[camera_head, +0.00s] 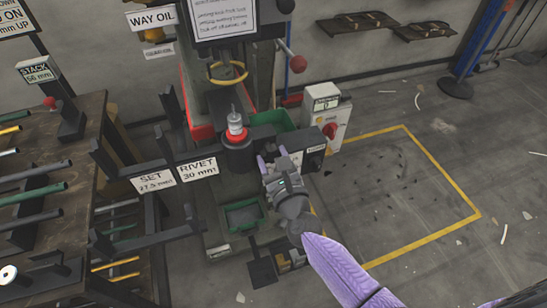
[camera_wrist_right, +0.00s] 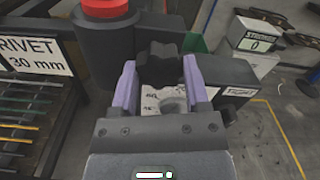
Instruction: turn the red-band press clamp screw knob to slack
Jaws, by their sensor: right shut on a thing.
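The red-band press stands in the middle of the head view, with its red band (camera_head: 237,135) around a dark cylinder. The band also shows at the top of the right wrist view (camera_wrist_right: 105,8). The dark lobed clamp screw knob (camera_wrist_right: 160,65) sits between the purple fingers of my right gripper (camera_wrist_right: 160,85), beside the cylinder. My right gripper (camera_head: 272,165) is shut on the knob. In the head view the gripper largely hides the knob. A "TIGHT" label (camera_wrist_right: 240,92) is to the right of the fingers. My left gripper is not in view.
A "RIVET 30 mm" sign (camera_head: 198,168) and a "SET" sign (camera_head: 155,180) stand left of the press. A stroke counter box (camera_head: 327,103) and a green bin (camera_head: 275,122) are close behind the gripper. A rod rack (camera_head: 90,110) fills the left. Yellow-outlined floor lies right.

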